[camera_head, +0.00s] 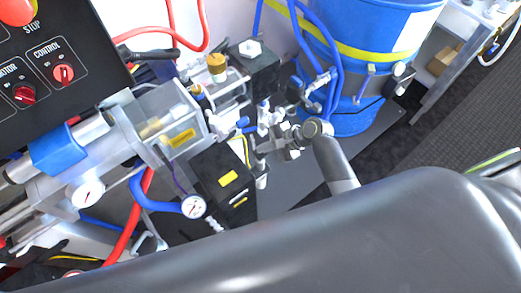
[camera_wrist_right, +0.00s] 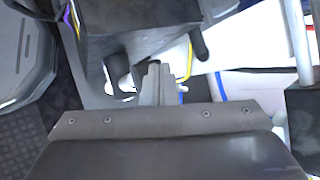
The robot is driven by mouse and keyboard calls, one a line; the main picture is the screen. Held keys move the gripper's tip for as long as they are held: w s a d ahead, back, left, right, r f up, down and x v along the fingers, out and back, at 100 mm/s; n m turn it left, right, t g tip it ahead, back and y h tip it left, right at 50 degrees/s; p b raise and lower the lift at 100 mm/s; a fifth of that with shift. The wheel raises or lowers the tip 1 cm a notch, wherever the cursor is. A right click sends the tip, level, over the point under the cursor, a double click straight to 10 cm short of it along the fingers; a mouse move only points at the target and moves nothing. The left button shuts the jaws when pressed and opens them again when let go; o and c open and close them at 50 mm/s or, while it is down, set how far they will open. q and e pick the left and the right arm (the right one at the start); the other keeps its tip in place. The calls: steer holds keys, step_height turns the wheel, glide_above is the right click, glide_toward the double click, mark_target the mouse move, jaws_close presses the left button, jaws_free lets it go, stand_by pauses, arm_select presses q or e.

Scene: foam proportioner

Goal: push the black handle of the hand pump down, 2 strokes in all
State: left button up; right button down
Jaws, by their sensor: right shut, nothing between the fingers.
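My right gripper (camera_head: 272,145) is at the middle of the head view, just right of a black box (camera_head: 222,180) with yellow labels. Its fingers are shut and empty; they also show at the middle of the right wrist view (camera_wrist_right: 152,84). In that view a short black rod with a rounded end (camera_wrist_right: 199,44) stands up and to the right of the fingers, apart from them in the picture. It looks like the pump handle, but I cannot be sure. In the head view I cannot clearly tell the handle among the crowded fittings. My left gripper is not in view.
A blue drum (camera_head: 365,60) with a yellow band stands behind the gripper. Blue hoses and valves crowd the space beside it. A black control panel (camera_head: 60,50), pressure gauges (camera_head: 193,206) and red hoses lie left. My own grey arm fills the bottom.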

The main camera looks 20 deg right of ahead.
steer(key=shift+f+b, duration=0.5)
steer(key=shift+f, duration=0.75)
stand_by(0.9)
steer(key=shift+r, duration=0.15)
steer(key=shift+r+p, duration=1.95)
steer(key=shift+p, duration=0.65)
steer(key=shift+r, duration=0.1)
step_height(320, 180, up, 5)
steer(key=p, duration=0.6)
